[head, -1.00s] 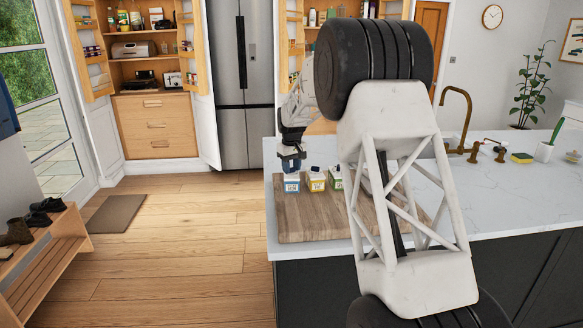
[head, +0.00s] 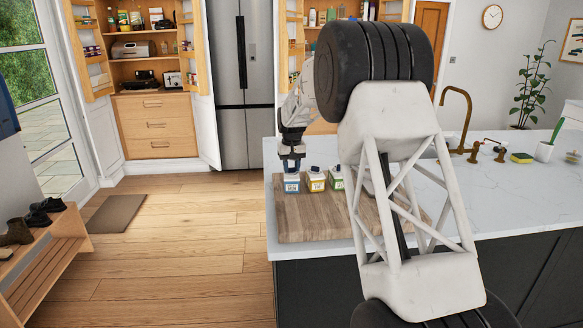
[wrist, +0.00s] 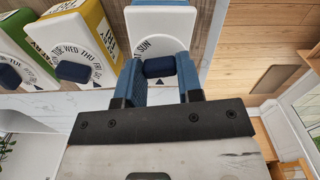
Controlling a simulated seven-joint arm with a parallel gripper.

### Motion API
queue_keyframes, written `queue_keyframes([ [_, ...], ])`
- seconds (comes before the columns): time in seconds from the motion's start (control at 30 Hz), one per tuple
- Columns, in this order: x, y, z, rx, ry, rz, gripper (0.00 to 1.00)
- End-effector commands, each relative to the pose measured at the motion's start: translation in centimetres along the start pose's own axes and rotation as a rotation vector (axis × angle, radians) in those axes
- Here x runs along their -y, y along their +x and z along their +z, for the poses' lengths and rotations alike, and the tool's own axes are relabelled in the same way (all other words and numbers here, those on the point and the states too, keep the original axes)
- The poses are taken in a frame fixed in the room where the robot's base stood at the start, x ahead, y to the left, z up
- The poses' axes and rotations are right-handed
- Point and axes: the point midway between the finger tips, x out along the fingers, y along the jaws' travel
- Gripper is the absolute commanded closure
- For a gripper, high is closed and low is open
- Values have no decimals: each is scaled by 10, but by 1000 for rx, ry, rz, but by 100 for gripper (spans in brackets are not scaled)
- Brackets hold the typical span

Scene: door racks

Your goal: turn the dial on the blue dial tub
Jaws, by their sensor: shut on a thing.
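The blue dial tub (head: 292,184) stands on the wooden board at its left end, in a row with the other tubs. In the wrist view its white dial face (wrist: 150,20) fills the top middle, with day letters such as SUN on it, and a blue edge shows above. My gripper (wrist: 160,68) is over this tub with its blue fingers shut on the dark blue dial knob (wrist: 159,67). In the head view my gripper (head: 291,163) points down onto the tub's top and hides the knob.
A yellow dial tub (head: 316,182) and a green dial tub (head: 336,180) stand close on the right. The wooden board (head: 310,220) lies on the white counter (head: 500,205), with bare board in front of the tubs. A brass tap (head: 462,120) stands farther right.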

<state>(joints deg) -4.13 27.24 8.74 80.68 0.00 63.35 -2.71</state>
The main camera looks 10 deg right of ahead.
Motion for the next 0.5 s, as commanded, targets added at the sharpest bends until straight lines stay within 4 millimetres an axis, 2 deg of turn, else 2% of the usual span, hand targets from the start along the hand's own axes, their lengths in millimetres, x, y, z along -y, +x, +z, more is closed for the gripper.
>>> queue_keyframes([
  [0.5, 0, 0, 0, 1, 380, 0, 90],
])
